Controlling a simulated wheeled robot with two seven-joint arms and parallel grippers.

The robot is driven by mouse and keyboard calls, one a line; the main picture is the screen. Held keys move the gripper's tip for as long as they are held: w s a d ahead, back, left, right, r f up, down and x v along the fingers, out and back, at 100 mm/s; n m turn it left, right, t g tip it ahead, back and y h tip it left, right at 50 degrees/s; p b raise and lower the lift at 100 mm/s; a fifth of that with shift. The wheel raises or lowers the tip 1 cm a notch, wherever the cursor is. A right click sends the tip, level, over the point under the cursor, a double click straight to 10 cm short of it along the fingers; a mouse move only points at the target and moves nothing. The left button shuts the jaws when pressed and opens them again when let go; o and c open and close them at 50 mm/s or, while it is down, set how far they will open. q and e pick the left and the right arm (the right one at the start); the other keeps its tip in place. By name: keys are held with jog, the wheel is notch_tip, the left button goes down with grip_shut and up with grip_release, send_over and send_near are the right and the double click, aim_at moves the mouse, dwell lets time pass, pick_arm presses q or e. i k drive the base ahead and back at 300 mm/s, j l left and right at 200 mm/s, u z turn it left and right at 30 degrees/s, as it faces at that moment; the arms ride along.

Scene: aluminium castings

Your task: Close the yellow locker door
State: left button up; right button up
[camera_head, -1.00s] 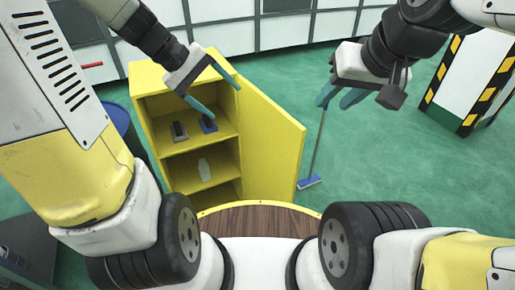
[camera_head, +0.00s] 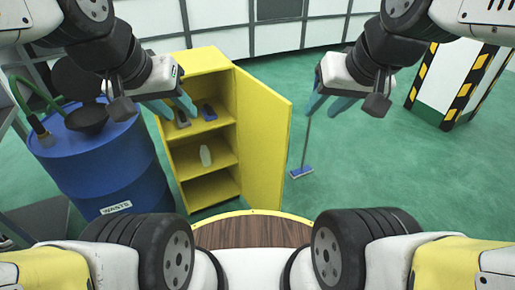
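The yellow locker (camera_head: 207,62) stands left of centre with its front open. Its yellow door (camera_head: 262,140) is swung out to the right, hinged on the locker's right side, showing its inner face. My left gripper (camera_head: 183,112) is open and empty, in front of the locker's upper left part in the picture; whether it touches the locker I cannot tell. My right gripper (camera_head: 325,107) is open and empty, to the right of the door's free edge and apart from it in the picture.
A blue waste barrel (camera_head: 105,170) stands left of the locker. A striped cabinet (camera_head: 455,85) stands far right; green floor between is clear.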

aim_at(264, 116)
jog(key=l+u, duration=0.1)
jog(key=u, duration=1.5)
jog(key=l, duration=1.1)
jog(key=l+u, duration=0.15)
jog(key=l, duration=0.95)
jog(key=k+l, duration=0.1)
jog(key=l, duration=1)
jog(key=k+l+z, duration=0.15)
jog(key=k, duration=0.25)
jog(key=k+l+z, duration=0.15)
jog(key=k, duration=0.25)
